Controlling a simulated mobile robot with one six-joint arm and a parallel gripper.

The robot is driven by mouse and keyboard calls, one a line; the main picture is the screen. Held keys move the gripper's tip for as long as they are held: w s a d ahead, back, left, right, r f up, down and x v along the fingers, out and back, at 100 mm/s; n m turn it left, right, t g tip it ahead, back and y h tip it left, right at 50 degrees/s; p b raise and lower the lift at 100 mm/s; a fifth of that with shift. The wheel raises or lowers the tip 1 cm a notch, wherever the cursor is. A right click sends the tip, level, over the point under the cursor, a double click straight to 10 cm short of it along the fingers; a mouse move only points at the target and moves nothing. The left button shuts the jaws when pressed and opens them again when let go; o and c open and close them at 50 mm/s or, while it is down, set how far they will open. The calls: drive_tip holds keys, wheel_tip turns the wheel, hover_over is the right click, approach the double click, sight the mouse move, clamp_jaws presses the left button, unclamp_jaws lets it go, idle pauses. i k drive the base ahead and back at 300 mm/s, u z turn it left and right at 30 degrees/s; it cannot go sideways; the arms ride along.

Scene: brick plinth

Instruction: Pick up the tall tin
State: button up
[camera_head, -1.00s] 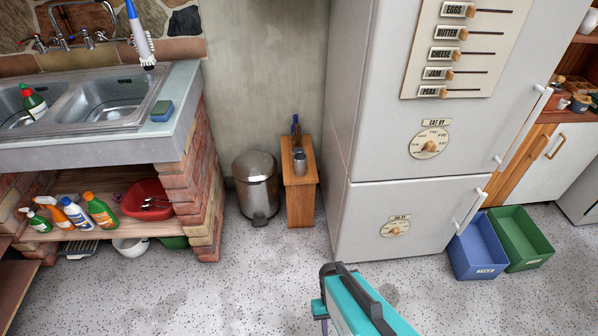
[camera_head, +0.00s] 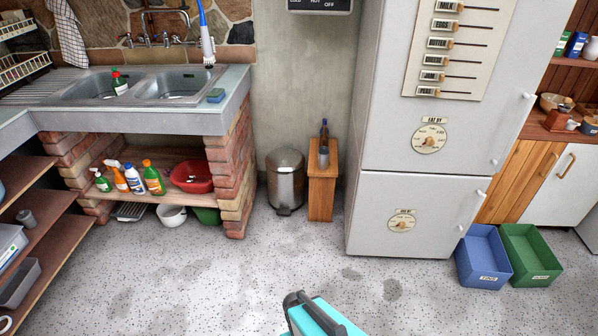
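A tall grey metal tin (camera_head: 323,157) stands upright on top of a narrow wooden stand (camera_head: 322,196), between the pedal bin and the fridge. A dark bottle (camera_head: 324,130) with a blue part stands close behind it. A teal and black part of my own arm shows at the bottom edge, well short of the stand with bare floor between. My gripper's fingers are not in view, so whether they hold anything does not show.
A metal pedal bin (camera_head: 285,182) stands left of the stand and the white fridge (camera_head: 420,110) right of it. Blue (camera_head: 484,258) and green (camera_head: 531,256) crates sit on the floor at right. Brown shelves (camera_head: 40,215) stand at left. The speckled floor (camera_head: 230,275) ahead is clear.

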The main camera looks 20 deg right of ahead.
sight(323, 159)
drive_tip(key=u, duration=0.05)
drive_tip(key=k, duration=0.45)
drive_tip(key=u, duration=0.9)
drive_tip(key=i, duration=1.95)
drive_tip(key=z, duration=0.75)
drive_tip(key=i, duration=0.85)
drive_tip(key=z, duration=0.45)
